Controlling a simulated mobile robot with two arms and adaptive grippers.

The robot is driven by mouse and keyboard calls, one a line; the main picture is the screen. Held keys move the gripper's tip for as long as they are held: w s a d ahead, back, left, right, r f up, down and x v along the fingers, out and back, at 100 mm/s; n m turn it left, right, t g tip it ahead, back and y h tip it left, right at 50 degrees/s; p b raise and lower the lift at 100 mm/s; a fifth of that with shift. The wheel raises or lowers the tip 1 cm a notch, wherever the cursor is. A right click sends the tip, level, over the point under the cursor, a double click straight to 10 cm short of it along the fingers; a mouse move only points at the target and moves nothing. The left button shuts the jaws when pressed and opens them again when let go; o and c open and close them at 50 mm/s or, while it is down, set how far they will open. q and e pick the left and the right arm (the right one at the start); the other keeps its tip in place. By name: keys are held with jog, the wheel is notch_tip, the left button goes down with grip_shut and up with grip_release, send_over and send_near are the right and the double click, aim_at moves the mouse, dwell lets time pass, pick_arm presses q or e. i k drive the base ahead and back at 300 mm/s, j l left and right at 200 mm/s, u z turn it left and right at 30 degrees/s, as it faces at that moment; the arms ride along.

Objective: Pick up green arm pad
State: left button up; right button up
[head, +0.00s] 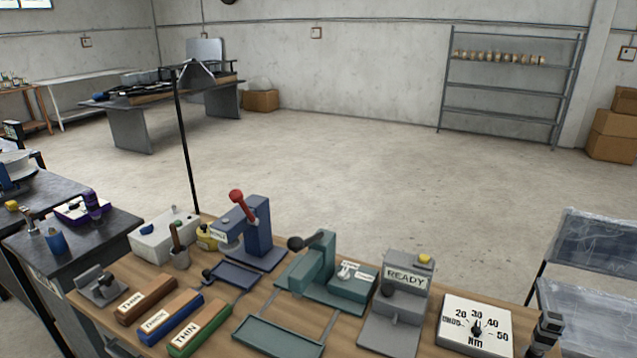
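I cannot tell for sure which part is the green arm pad. A long green block labelled THIN (200,329) lies at the front left of the wooden bench, beside a blue block (171,319) and a brown block (147,300). A teal fixture (318,274) with a dark round knob stands at the middle of the bench. A flat teal tray (277,338) lies in front of it and looks empty. Neither of my grippers can be made out in the head view, and nothing is seen touching the green parts.
A blue press with a red-knobbed lever (250,236) stands behind the blocks. A grey READY fixture (400,300) and a white Nm dial box (475,326) are to the right. A thin black post (184,145) rises at the bench's back edge.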

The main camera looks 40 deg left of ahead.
aim_at(182, 345)
jog(key=u, duration=2.05)
jog(key=z, duration=0.75)
jog(key=i+j+z, duration=0.15)
jog(key=j+z, duration=0.75)
jog(key=j, duration=0.2)
jog(key=j+z, duration=0.4)
jog(key=j, duration=0.2)
